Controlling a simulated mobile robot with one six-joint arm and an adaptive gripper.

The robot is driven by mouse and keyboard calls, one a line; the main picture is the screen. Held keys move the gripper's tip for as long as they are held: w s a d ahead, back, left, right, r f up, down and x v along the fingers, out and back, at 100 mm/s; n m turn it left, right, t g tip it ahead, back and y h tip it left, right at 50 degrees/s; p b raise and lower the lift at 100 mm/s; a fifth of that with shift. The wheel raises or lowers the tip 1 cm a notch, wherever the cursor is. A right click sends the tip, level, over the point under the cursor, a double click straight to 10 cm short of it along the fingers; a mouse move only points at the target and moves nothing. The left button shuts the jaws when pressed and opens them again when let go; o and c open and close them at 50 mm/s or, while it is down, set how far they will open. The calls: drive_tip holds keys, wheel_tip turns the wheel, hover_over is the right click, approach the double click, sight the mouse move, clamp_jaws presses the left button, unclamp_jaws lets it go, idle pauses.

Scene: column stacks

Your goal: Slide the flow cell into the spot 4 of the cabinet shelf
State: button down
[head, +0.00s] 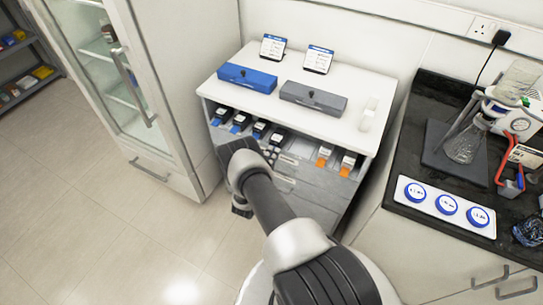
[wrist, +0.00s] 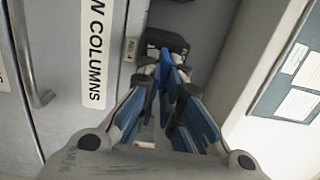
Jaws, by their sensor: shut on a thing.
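The cabinet (head: 335,125) has an open shelf under its white top. A gap shows between the dark and orange ones. My gripper (head: 241,207) is low in front of the cabinet's left side, below the shelf.
A blue box (head: 247,78), a grey box (head: 313,99) and two label stands are on the cabinet top. A tall glass-door cabinet (head: 165,100) stands close at left. A black bench (head: 410,215) with glassware is at right. Floor is clear at front left.

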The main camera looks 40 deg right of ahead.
idle(0.3)
drive_tip(key=c, duration=1.7)
unclamp_jaws()
drive_tip(key=shift+a, duration=0.1)
drive_tip(key=v, duration=1.2)
